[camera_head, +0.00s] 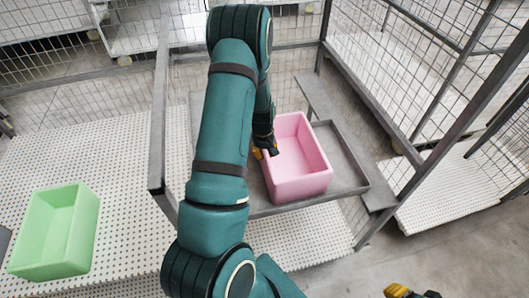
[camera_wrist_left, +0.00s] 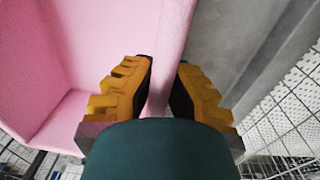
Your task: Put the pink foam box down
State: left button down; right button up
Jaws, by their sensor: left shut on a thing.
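The pink foam box (camera_head: 298,160) is an open-topped box in the head view, over the grey metal tray (camera_head: 350,178) of a press frame. I cannot tell whether its base touches the tray. My left gripper (camera_head: 265,150) is at the box's left wall. In the left wrist view the pink box (camera_wrist_left: 70,50) fills the left side, and my left gripper (camera_wrist_left: 165,90) has its yellow fingers on either side of the box wall, shut on it. The box's underside is hidden. Part of my right gripper (camera_head: 410,293) shows at the bottom edge of the head view.
A green foam box (camera_head: 55,232) stands on the white perforated surface (camera_head: 120,150) at the left. Grey frame posts (camera_head: 159,110) and wire mesh panels (camera_head: 400,50) surround the tray. Bare floor (camera_head: 430,250) lies at the lower right.

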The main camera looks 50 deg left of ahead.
pick_arm(q)
jog(key=c, duration=1.1)
grip_release()
jog(key=shift+f, duration=0.1)
jog(key=shift+c, duration=0.2)
jog(key=r, duration=1.2)
jog(key=shift+s+a+r+p, duration=0.1)
jog(key=shift+s+r+p, duration=0.1)
jog(key=shift+p, duration=0.15)
jog(key=shift+f, duration=0.1)
